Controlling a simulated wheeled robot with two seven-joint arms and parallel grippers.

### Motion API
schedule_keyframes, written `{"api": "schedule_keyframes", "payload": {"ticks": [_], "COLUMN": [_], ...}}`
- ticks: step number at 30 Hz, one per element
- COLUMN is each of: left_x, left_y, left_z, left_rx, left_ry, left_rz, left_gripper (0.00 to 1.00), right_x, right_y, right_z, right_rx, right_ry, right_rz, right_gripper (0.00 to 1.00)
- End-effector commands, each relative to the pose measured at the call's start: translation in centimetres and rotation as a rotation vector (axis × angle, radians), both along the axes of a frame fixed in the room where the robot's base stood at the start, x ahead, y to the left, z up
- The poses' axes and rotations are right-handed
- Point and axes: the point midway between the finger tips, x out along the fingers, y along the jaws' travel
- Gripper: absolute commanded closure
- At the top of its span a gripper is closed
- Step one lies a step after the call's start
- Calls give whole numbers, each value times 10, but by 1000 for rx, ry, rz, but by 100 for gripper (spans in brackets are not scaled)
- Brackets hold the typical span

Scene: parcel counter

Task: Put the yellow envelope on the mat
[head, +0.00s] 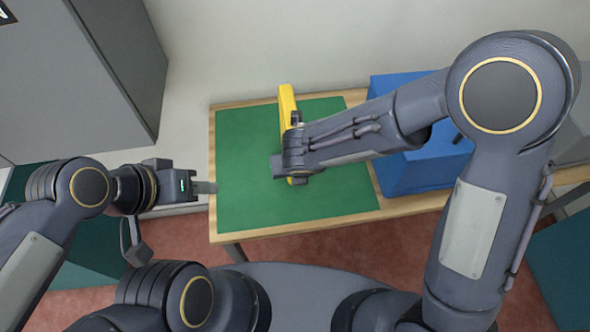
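The yellow envelope (288,104) shows as a narrow yellow strip over the green mat (247,165). My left gripper (205,188) is at the table's left edge, away from the envelope. Its fingers show as one grey piece, and no object shows in them.
The mat lies on a wooden table (290,230). A blue box (415,170) stands right of the mat, partly behind my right arm. A grey cabinet (125,60) stands at the back left. The mat's left part is bare.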

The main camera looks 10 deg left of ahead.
Motion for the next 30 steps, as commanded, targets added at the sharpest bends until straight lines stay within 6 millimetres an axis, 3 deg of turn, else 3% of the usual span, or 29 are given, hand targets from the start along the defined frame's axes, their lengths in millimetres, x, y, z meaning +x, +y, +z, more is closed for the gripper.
{"api": "schedule_keyframes", "payload": {"ticks": [12,13,17,26,30], "left_x": [0,0,0,0,0], "left_y": [0,0,0,0,0], "left_z": [-5,-3,-3,-2,2], "left_rx": [0,0,0,0,0], "left_ry": [0,0,0,0,0], "left_rz": [0,0,0,0,0], "left_gripper": [64,64,64,64,64], "right_x": [0,0,0,0,-3], "right_y": [1,1,1,1,-1], "right_z": [-9,-8,-8,-6,6], "right_rx": [2,1,1,1,3], "right_ry": [-1,-1,-1,-2,-3], "right_rz": [1,0,0,0,-2], "right_gripper": [97,65,48,48,48]}}
